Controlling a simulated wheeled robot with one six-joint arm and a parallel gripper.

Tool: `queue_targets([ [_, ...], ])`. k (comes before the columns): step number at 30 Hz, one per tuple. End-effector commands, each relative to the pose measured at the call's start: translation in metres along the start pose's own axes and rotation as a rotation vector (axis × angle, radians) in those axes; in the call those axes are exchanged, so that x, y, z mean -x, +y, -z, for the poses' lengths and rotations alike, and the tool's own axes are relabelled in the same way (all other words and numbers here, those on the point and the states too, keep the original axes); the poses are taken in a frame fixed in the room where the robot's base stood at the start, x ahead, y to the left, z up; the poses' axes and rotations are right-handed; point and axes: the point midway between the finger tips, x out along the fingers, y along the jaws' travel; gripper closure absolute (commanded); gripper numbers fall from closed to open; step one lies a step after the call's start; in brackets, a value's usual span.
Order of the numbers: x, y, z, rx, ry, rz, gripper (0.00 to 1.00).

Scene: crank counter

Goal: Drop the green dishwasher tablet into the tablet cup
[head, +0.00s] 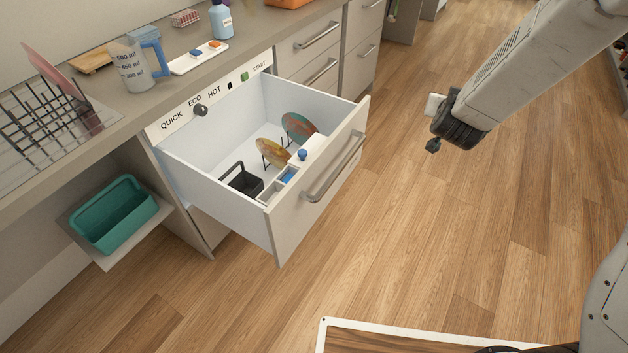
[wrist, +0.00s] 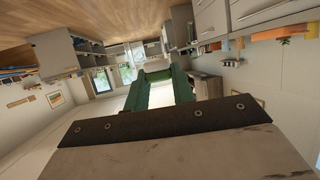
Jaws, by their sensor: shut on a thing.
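My gripper (head: 435,124) is at the upper right of the head view, high over the floor and well to the right of the open drawer.
The open drawer (head: 215,140) holds plates (head: 272,152) and a dark basket (head: 244,182). On the counter are a white tray (head: 182,69) with blue and orange tablets, a measuring jug (head: 137,72) and a blue bottle (head: 221,20). Floor between drawer and gripper is clear.

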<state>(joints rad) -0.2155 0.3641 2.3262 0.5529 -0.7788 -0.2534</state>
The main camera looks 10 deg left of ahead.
Motion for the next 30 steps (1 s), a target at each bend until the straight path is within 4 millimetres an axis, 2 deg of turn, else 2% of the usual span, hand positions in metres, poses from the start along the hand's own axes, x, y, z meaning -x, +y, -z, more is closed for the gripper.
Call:
queue_targets([
  [1, 0.005, -0.026, -0.006, 0.022, -0.001, 0.049, 0.97],
  [8, 0.044, -0.152, -0.041, 0.129, 0.003, 0.298, 0.97],
  [12, 0.081, -0.223, -0.067, 0.191, 0.004, 0.452, 0.97],
  [16, 0.121, -0.279, -0.094, 0.244, 0.003, 0.586, 0.97],
  [18, 0.141, -0.302, -0.107, 0.267, 0.002, 0.646, 0.97],
  [22, 0.17, -0.332, -0.126, 0.301, -0.001, 0.73, 0.97],
  [26, 0.186, -0.347, -0.136, 0.317, -0.002, 0.775, 0.97],
  [30, 0.189, -0.351, -0.144, 0.322, -0.003, 0.787, 0.97],
])
